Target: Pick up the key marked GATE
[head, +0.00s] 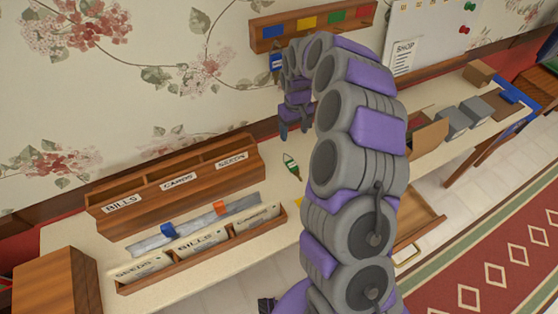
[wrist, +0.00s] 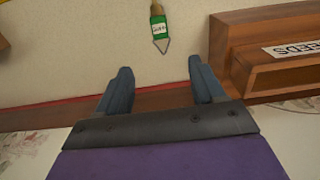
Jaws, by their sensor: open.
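My gripper (head: 292,130) is open and empty, pointing down above the table near the wall. In the wrist view its two blue-grey fingers (wrist: 162,82) stand apart. A small green-tagged item (head: 291,165) with a pale label and pointed end lies on the table below the gripper. It also shows in the wrist view (wrist: 159,28), beyond the fingertips and roughly between their lines. A blue-tagged item (head: 277,62) hangs under the blue square of the wall rack (head: 312,25), partly close behind my arm. I cannot read GATE on either tag.
A wooden sorter (head: 175,180) labelled BILLS, CARDS and SEEDS stands at the left and shows close by in the wrist view (wrist: 270,75). A labelled tray (head: 205,250) lies in front of it. Boxes (head: 452,122) stand at the right. The table around the green-tagged item is clear.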

